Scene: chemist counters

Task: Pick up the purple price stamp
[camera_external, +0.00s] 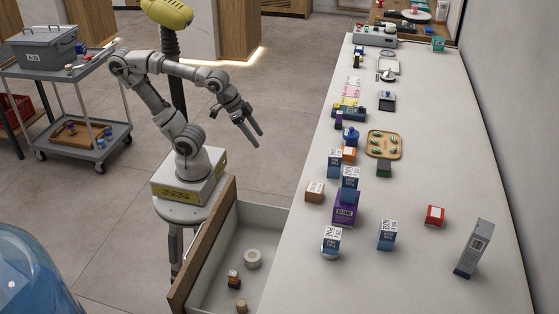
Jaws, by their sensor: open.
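My gripper (258,140) is open and empty, held out over the floor to the left of the white counter (455,140). The counter lies to its right, with clear space between. A small dark purple item (338,124) sits near the counter's left edge, beside a teal and yellow item (350,114). It may be the price stamp, but it is too small to tell. A larger purple box (346,207) with a label stands closer to the camera, with a blue-and-white box (350,178) above it in the picture.
An open drawer (225,255) juts from the counter's near left side and holds small containers. Several boxes crowd the counter's left side. A tan tray (384,145) lies mid-counter. A tall grey box (474,248) stands at the near right. A grey cart (75,105) is far left.

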